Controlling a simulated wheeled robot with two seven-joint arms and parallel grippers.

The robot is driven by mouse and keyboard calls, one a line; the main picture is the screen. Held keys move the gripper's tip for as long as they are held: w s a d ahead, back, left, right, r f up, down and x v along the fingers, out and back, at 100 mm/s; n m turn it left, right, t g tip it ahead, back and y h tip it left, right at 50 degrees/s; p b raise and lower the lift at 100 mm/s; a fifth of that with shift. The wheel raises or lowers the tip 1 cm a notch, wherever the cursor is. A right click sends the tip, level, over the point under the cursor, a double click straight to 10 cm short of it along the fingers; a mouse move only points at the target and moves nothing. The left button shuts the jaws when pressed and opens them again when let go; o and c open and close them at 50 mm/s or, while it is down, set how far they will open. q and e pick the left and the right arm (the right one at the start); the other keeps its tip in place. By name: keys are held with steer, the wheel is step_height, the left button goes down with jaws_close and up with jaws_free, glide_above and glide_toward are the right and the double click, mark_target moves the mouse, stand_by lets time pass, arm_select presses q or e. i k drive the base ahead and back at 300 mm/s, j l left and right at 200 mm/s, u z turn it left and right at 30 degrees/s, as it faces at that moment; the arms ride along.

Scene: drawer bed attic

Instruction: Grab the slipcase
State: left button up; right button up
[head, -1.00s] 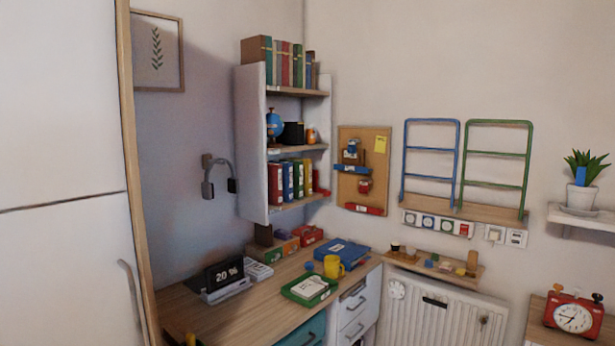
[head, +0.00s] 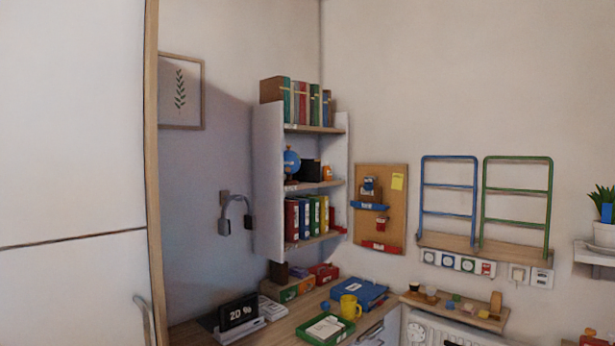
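A brown box-like case (head: 272,90) stands at the left end of the top of the wall shelf (head: 267,180), against a row of upright books (head: 305,103) with green, red and grey spines. It looks most like the slipcase, but I cannot be sure. Red, blue, green and yellow binders (head: 306,218) stand on the lowest shelf board. Neither of my grippers is in view.
The desk (head: 285,332) below holds a display reading 20 % (head: 238,312), a green tray (head: 325,328), a yellow mug (head: 350,307) and a blue binder (head: 358,292). A tall white door (head: 70,150) fills the left.

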mark_target(309, 171)
steer(key=i+l, duration=0.35)
steer(key=i, duration=0.15)
steer(key=i+l, duration=0.35)
steer(key=i, duration=0.15)
steer(key=i+l, duration=0.35)
steer(key=i, duration=0.15)
